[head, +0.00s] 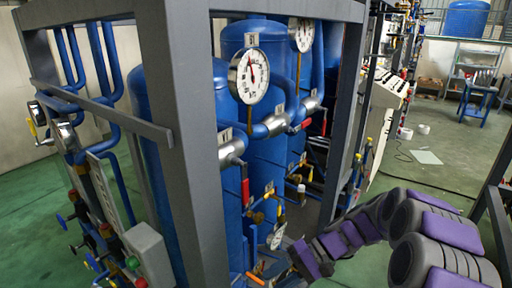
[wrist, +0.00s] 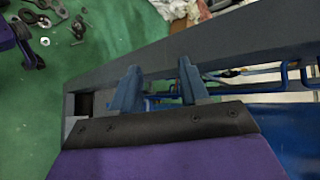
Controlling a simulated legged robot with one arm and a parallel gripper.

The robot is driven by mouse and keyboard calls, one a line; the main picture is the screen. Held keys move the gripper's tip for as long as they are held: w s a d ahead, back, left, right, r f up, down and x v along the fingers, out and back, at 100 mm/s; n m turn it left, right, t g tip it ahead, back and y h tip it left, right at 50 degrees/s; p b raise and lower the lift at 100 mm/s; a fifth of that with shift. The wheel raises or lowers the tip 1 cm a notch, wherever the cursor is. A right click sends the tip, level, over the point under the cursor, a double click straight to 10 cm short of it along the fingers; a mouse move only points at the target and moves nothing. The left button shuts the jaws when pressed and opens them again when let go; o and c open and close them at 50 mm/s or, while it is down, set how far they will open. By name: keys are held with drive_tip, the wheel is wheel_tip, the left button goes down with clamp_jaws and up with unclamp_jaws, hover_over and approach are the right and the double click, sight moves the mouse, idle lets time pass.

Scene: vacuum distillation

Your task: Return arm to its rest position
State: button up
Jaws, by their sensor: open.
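My gripper (wrist: 157,76) shows in the wrist view with its two blue-grey fingers apart and nothing between them. Beyond the fingers, a grey frame beam (wrist: 235,45) crosses the picture; I cannot tell whether they touch it. In the head view, my purple and dark-grey arm (head: 365,222) reaches from the lower right toward the lower middle, beside the distillation rig. Its far end is low, near the rig's valves, and the fingers cannot be made out there.
Blue tanks (head: 262,150) with a round gauge (head: 249,76) and red-handled valves stand inside a grey steel frame (head: 185,140). A white panel (head: 385,105) stands behind. Loose round parts (wrist: 75,22) lie on the green floor. Open floor (head: 465,150) extends at right.

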drive_tip(key=s+r+n+h, duration=0.1)
drive_tip(key=s+r+h, duration=0.15)
drive_tip(key=s, duration=0.55)
drive_tip(key=s+r+h, duration=0.2)
drive_tip(key=s+h, duration=0.2)
drive_tip(key=s, duration=0.3)
drive_tip(key=s+d+t+h, duration=0.2)
drive_tip(key=s+d+h, duration=0.3)
drive_tip(key=s+d, duration=0.3)
drive_tip(key=s, duration=0.4)
drive_tip(key=shift+s+r, duration=0.2)
drive_tip(key=shift+s, duration=0.15)
drive_tip(key=shift+w+h, duration=0.1)
drive_tip(key=shift+h, duration=0.15)
